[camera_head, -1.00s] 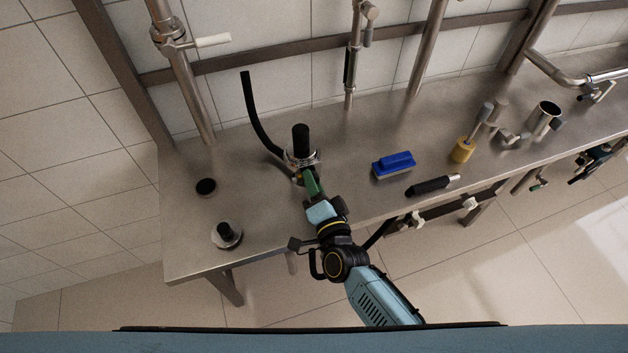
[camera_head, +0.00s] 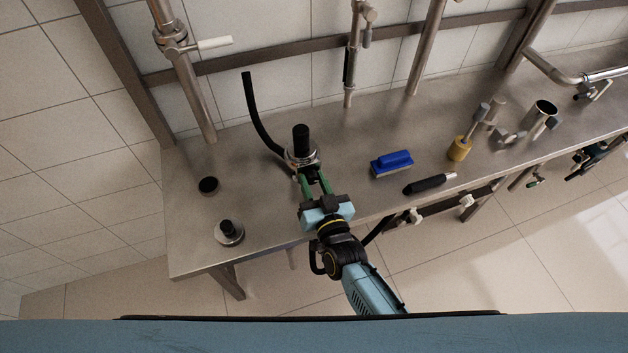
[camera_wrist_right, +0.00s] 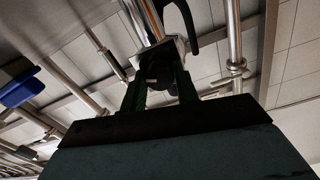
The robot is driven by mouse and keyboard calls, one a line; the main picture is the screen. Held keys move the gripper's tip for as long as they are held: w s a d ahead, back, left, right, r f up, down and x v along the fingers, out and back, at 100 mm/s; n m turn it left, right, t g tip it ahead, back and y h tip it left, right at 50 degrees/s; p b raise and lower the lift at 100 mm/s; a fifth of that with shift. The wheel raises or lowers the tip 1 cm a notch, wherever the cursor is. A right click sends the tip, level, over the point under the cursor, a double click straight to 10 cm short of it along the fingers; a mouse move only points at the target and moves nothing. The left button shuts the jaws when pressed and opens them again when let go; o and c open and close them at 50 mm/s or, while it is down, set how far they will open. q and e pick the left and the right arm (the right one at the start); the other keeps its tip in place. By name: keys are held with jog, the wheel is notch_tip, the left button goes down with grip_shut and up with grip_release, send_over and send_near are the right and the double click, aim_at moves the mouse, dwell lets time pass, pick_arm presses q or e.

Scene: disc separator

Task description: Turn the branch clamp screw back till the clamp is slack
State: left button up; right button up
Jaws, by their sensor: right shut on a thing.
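A steel fitting (camera_head: 302,158) with a black upright cylinder (camera_head: 301,134) stands on the steel bench, with a curved black hose (camera_head: 256,118) beside it. My right gripper (camera_head: 313,172) reaches its front side with two green fingers. In the right wrist view, my right gripper (camera_wrist_right: 160,86) is shut on a dark round knob (camera_wrist_right: 159,70), which I take as the branch clamp screw. The fingers stand on either side of it, and a steel clamp body shows just behind. The screw's thread is hidden. My left gripper is not in view.
The bench (camera_head: 260,190) also holds a black disc (camera_head: 208,185), a small black-topped fitting (camera_head: 229,232), a blue brush (camera_head: 391,162), a black-handled tool (camera_head: 429,184) and a yellow-based piece (camera_head: 459,149). Steel pipes (camera_head: 185,80) rise behind. Free bench lies left of the fitting.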

jog(key=shift+n, duration=1.1)
jog(key=o, duration=1)
jog(key=p+v, duration=0.1)
jog(key=v, duration=1.2)
jog(key=shift+s+d, duration=0.1)
jog(key=shift+s, duration=0.1)
